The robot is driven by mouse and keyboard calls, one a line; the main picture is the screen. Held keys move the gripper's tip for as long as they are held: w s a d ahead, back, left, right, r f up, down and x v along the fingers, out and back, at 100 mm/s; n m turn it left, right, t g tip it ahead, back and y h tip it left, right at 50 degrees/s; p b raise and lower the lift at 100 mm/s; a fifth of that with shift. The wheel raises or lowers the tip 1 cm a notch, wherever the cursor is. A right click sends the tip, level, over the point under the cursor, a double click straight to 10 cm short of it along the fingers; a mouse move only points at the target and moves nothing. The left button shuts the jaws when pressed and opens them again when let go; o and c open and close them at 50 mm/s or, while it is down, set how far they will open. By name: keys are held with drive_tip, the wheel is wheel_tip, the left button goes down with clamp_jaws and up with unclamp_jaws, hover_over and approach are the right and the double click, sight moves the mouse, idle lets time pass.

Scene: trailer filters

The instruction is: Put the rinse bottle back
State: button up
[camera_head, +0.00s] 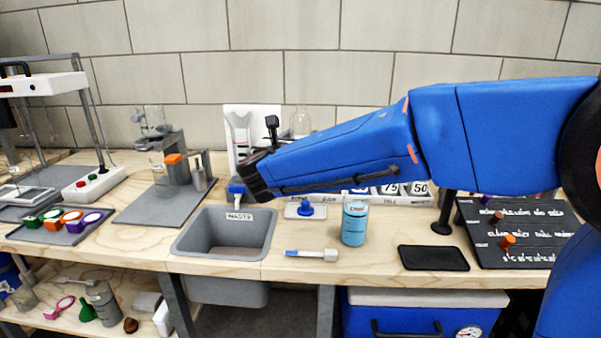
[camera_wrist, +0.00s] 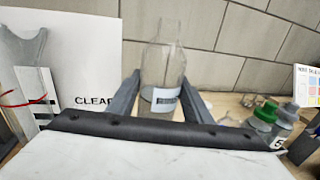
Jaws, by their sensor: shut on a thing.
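The bottle I take for the rinse bottle (camera_wrist: 164,62) is clear and upright, with a narrow neck and a pale label too blurred to read. It stands between the two grey fingers of my gripper (camera_wrist: 162,98) in the wrist view. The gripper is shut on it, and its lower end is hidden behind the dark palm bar. In the head view, a clear bottle shape (camera_head: 301,122) shows above my blue arm, right of a white board. My fingers are hidden there behind the arm's end.
A grey sink (camera_head: 196,238) marked WASTE is below my arm's end. A light-blue labelled bottle (camera_head: 354,224), a black pad (camera_head: 433,258) and a small brush-like tool (camera_head: 312,254) are on the wooden bench. A white board (camera_wrist: 85,70) stands close left of the fingers; green-capped bottles (camera_wrist: 266,112) are right.

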wheel_tip(320, 180, down, 10)
drive_tip(key=shift+f, duration=0.25)
idle(0.3)
drive_tip(key=shift+f, duration=0.1)
drive_tip(key=o, duration=1.3)
drive_tip(key=v, duration=1.2)
